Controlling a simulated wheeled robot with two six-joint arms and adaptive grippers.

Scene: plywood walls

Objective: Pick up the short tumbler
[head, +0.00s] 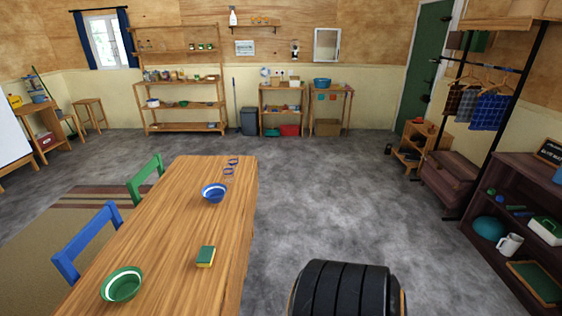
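I cannot make out a short tumbler for certain in the head view. A small blue item with loop shapes (231,163) lies near the far end of the wooden table (190,230); it is too small to name. A white mug or jug (510,244) stands on the dark shelf unit at the right. Many small items on the back shelves are too small to tell apart. Neither of my grippers is in view.
The table holds a blue bowl (214,193), a green bowl (122,284) and a sponge (206,256). Blue (88,243) and green (146,180) chairs stand at its left. The dark shelf unit (484,175) is at the right. Grey floor (320,190) between is clear.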

